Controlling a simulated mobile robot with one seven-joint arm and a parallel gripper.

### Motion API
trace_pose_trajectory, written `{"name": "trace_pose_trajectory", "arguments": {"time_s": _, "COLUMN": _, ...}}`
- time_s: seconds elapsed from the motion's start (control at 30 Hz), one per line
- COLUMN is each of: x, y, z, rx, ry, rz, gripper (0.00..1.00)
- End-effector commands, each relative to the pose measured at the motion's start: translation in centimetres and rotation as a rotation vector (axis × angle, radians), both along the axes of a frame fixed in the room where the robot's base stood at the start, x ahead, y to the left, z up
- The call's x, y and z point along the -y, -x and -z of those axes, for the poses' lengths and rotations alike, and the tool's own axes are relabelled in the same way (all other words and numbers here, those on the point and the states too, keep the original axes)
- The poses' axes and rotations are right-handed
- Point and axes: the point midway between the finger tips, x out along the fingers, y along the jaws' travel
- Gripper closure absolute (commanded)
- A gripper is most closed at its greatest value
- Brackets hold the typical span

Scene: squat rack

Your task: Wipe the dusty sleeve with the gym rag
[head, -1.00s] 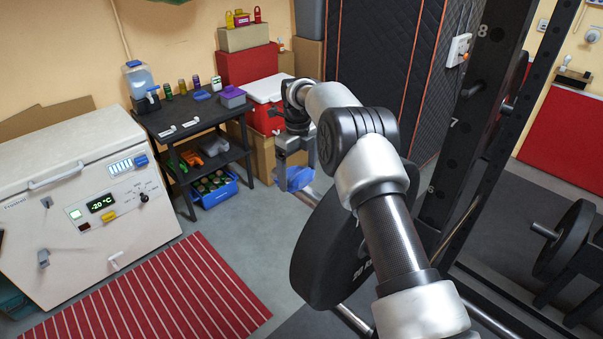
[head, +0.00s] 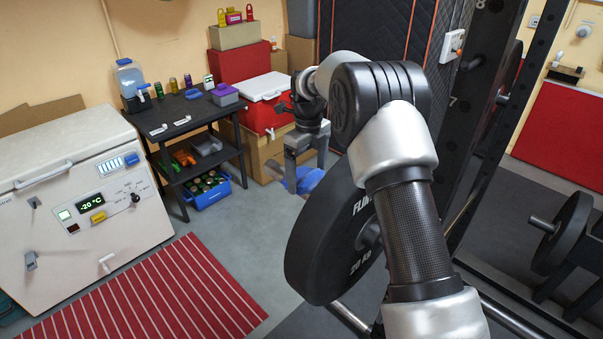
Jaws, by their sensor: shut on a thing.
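My gripper (head: 306,163) is in the middle of the head view, pointing down, beyond the raised links of my arm. It is shut on a blue gym rag (head: 302,181), which spreads out below the fingers. The rag is at the outer side of a black 20 kg plate (head: 318,245) on the rack's bar. The sleeve is mostly hidden behind the rag and plate; a small bit seems to show just under the rag. I cannot tell whether the rag touches it, and no dust can be made out.
A black shelf table (head: 205,115) with bottles and a blue crate (head: 206,192) stands at the back left. A white chest freezer (head: 75,215) is at the left, by a red striped mat (head: 150,295). Black rack uprights (head: 485,120) rise close to my arm's right.

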Motion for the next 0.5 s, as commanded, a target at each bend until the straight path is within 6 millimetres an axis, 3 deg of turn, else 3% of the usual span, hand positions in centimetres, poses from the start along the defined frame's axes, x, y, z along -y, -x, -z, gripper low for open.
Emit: {"name": "trace_pose_trajectory", "arguments": {"time_s": 0.5, "x": 2.3, "y": 2.3, "z": 0.1, "rx": -0.003, "ry": 0.002, "rz": 0.0, "gripper": 0.31}}
